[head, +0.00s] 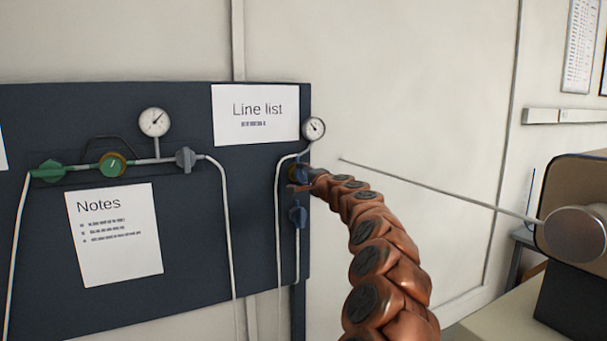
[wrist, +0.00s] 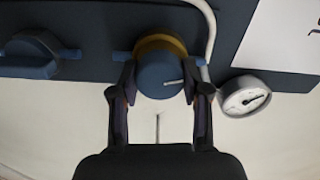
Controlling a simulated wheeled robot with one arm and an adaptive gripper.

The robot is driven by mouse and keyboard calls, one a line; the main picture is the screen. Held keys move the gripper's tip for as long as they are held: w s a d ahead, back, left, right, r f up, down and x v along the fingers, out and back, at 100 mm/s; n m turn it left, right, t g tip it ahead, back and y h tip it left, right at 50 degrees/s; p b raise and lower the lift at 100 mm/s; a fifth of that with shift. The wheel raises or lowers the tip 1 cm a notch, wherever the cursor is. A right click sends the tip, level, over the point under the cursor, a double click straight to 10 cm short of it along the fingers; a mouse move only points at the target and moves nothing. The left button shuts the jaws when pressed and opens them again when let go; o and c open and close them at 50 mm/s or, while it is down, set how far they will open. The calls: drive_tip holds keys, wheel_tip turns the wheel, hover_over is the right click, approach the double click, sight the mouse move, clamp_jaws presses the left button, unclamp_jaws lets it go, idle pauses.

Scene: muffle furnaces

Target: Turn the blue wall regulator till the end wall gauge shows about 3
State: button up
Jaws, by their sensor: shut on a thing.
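The blue wall regulator (wrist: 160,74) is a round blue knob with a white mark and a brass-coloured collar behind it, seen in the wrist view. My gripper (wrist: 160,92) has one finger on each side of this knob and is shut on it. In the head view the regulator (head: 298,173) is at the panel's right edge, partly hidden by my gripper (head: 309,180). The end wall gauge (head: 314,129) is a white round dial just above it. Its dark needle points to the upper left in the head view. The gauge also shows in the wrist view (wrist: 243,97); its numbers are too small to read.
A blue valve (head: 297,215) sits below the regulator. A second gauge (head: 154,122) and a green-and-brass regulator (head: 112,165) are further left on the dark panel (head: 200,264). Paper sheets hang there. A thin rod (head: 440,188) reaches across from the right.

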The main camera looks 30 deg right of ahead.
drive_tip(key=shift+m, duration=0.6)
drive_tip(key=o, duration=1.1)
drive_tip(key=shift+o, duration=0.2)
